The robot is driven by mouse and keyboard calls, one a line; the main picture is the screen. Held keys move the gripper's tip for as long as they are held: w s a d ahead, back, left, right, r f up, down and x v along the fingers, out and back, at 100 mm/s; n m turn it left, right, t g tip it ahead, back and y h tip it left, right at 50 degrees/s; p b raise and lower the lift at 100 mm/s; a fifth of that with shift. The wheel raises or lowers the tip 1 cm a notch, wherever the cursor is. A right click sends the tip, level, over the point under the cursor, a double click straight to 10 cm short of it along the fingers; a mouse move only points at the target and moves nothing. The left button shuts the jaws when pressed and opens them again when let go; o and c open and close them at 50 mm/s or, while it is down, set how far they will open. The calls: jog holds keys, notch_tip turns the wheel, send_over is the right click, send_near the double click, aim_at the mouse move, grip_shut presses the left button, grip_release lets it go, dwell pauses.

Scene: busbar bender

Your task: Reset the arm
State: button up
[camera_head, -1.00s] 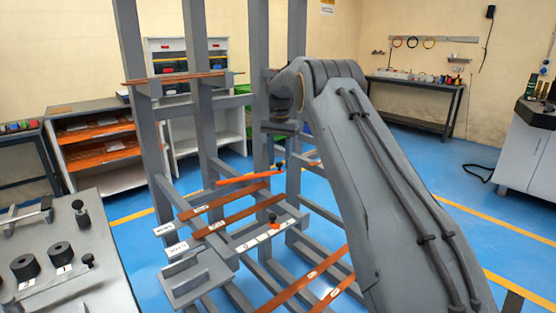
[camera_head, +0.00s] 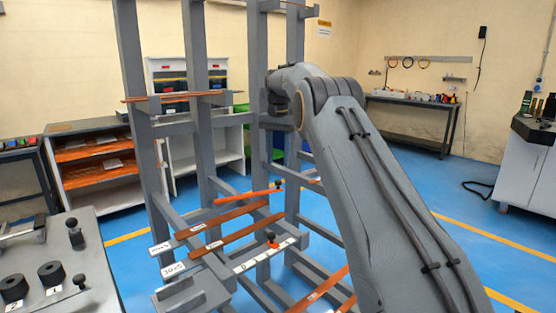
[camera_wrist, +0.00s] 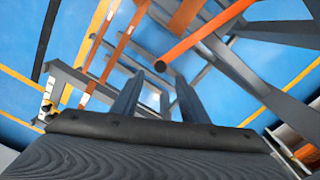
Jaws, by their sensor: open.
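My arm rises from the lower right of the head view and bends at an elbow near the upper middle; its end is hidden there. My gripper (camera_wrist: 160,92) shows in the wrist view with its two dark fingers apart and nothing between them. Below and beyond the fingers are grey rack beams and copper-coloured busbars (camera_wrist: 112,50). An orange bar (camera_wrist: 205,35) runs diagonally just past the fingertips; I cannot tell how far away it is.
The grey rack (camera_head: 203,130) stands close by with labelled busbars (camera_head: 235,228) and an orange handle (camera_head: 248,197) on its lower arms. A grey bench (camera_head: 85,245) with black rollers is at lower left. Shelves (camera_head: 95,155) and a far table (camera_head: 412,140) line the walls. Blue floor is clear at right.

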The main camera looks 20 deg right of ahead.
jog(key=s+a+f+n, duration=0.2)
jog(key=s+f, duration=0.2)
jog(key=s, duration=1.2)
jog(key=s+a+f+n, duration=0.3)
jog(key=s+f, duration=0.1)
jog(key=s, duration=1.2)
jog(key=s+a+f+n+p, duration=0.1)
jog(key=s+f, duration=0.4)
jog(key=s, duration=1.1)
jog(key=shift+s+a+n, duration=0.15)
jog(key=shift+a+n, duration=0.65)
jog(key=shift+n, duration=0.1)
